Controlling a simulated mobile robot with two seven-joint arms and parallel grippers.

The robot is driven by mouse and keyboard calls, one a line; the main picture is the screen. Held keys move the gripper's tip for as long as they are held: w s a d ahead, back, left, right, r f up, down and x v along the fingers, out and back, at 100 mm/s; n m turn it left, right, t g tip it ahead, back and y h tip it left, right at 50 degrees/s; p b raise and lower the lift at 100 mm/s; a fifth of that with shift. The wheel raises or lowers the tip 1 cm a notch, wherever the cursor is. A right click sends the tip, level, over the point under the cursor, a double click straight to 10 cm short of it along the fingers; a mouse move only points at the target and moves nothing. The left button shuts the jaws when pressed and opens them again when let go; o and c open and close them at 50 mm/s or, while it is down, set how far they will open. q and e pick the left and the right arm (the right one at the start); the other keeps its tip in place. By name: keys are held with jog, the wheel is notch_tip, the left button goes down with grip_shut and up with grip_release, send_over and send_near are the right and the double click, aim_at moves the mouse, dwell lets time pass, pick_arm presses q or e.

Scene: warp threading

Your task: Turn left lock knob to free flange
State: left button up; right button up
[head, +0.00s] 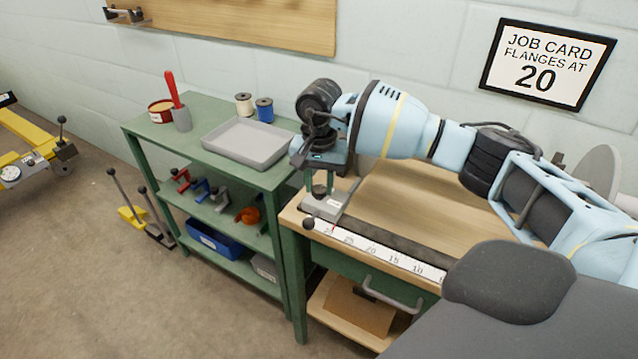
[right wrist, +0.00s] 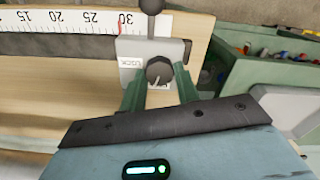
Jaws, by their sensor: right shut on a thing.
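The left flange is a grey block (head: 322,207) at the left end of the bench rail. It also shows in the right wrist view (right wrist: 135,50), with LOCK lettering beside its dark round lock knob (right wrist: 159,71). The knob (head: 319,191) shows in the head view just under my right gripper (head: 319,188). In the right wrist view the green fingers of my right gripper (right wrist: 160,85) are on either side of the knob, shut on it. A dark ball-ended handle (head: 309,223) stands out from the flange's front. My left gripper is out of view.
A white scale (head: 380,252) runs along the bench's front edge; a red mark (right wrist: 121,27) shows near 30. A job card (head: 545,62) reads "FLANGES AT 20". A green shelf cart (head: 190,140) with a grey tray (head: 245,142) stands left of the bench. The bench top is mostly clear.

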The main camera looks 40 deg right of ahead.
aim_at(319, 188)
jog(key=shift+n, duration=1.6)
jog(key=o, duration=1)
jog(key=shift+r+b, duration=0.3)
jog(key=shift+r, duration=3.6)
